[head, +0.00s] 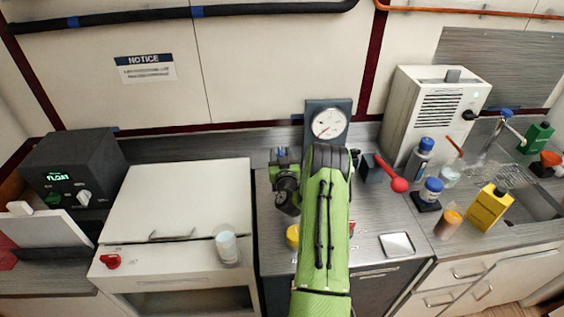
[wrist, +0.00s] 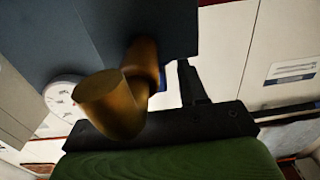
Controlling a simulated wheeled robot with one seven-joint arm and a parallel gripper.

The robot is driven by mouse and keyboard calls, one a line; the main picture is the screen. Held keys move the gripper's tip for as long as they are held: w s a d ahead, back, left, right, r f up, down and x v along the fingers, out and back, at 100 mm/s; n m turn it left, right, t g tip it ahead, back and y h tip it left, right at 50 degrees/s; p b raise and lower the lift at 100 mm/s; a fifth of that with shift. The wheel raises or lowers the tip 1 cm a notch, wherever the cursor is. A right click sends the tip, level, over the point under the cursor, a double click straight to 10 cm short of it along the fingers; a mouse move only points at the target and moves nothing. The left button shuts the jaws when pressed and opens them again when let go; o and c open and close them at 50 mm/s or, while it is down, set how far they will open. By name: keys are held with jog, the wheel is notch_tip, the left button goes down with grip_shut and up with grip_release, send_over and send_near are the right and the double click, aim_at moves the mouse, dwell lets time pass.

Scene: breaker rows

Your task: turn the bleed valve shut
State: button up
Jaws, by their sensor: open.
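A dark panel with a white dial gauge (head: 328,122) stands at the back of the counter in the head view. A red lever with a round end (head: 393,177) sticks out beside it at the right; I cannot tell whether it belongs to the bleed valve. In the wrist view a brass elbow-like fitting (wrist: 118,100) projects from the dark panel (wrist: 90,35), close in front of my gripper (wrist: 183,92). My gripper is open; one black finger shows and the other is hidden behind the brass. Contact cannot be told. My arm hides the panel's lower part in the head view.
A white cabinet (head: 420,120), a blue-capped bottle (head: 420,155) and a yellow container (head: 489,207) stand to the right. A metal tray (head: 397,245) lies at the front. A glass (head: 227,243) stands on the white unit (head: 180,200) at left.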

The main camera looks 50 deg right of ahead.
jog(key=b+v, duration=0.2)
jog(key=b, duration=0.1)
jog(key=f+b+v, duration=0.1)
jog(key=b+v, duration=0.1)
jog(key=b, duration=0.1)
jog(key=shift+s+a, duration=0.25)
jog(key=shift+s+a+r+b, duration=0.25)
jog(key=shift+s+b, duration=0.2)
jog(key=shift+b, duration=0.45)
jog(key=shift+s+a+r, duration=0.1)
jog(key=shift+r, duration=0.1)
